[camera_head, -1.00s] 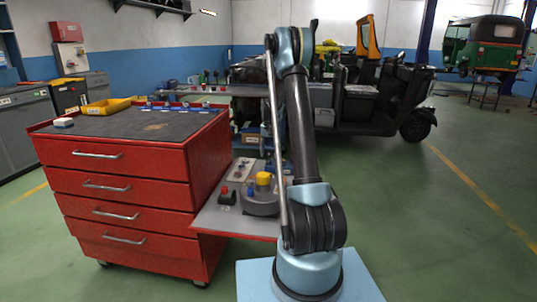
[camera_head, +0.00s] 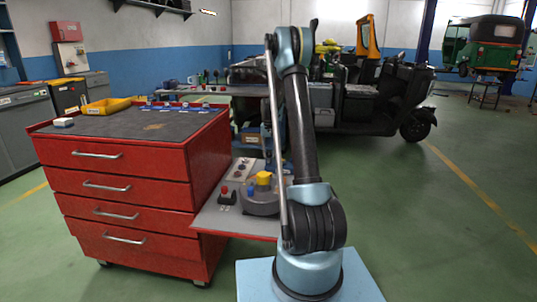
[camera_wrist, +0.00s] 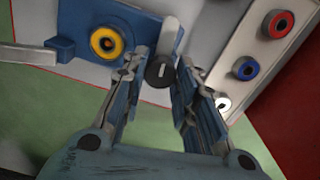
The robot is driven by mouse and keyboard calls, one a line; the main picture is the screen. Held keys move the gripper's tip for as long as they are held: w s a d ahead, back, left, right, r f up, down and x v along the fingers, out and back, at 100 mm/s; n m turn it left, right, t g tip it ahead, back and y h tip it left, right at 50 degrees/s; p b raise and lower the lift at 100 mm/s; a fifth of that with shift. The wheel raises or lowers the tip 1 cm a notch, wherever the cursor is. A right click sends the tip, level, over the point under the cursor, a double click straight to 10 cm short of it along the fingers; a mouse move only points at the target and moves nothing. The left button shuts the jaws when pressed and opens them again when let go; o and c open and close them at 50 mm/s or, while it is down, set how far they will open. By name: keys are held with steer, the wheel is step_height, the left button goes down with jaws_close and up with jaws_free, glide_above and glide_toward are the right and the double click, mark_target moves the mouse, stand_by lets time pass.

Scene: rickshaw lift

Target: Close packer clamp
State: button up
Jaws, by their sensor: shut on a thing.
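In the wrist view, my gripper (camera_wrist: 164,60) has its two fingers on either side of a dark round knob (camera_wrist: 160,71) with a white slot mark. It is shut on this knob. A grey lever-like bar (camera_wrist: 168,36) extends just beyond the knob. A blue clamp-like block (camera_wrist: 66,46) with a yellow ring (camera_wrist: 106,43) lies to the left on a light panel. I cannot tell for certain which of these parts is the packer clamp. In the head view, the arm hides my gripper. A side shelf (camera_head: 212,220) there carries a grey round device with a yellow cap (camera_head: 263,178).
A red surface (camera_wrist: 295,125) is at the lower right. The red drawer cabinet (camera_head: 120,190) stands left of my arm. Open green floor lies to the right.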

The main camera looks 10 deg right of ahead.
mark_target(269, 153)
steer(key=n, duration=1.2)
steer(key=shift+n, duration=2.1)
steer(key=shift+w+d, duration=0.1)
steer(key=o, duration=1.1)
step_height(269, 153, up, 12)
steer(key=shift+f, duration=0.1)
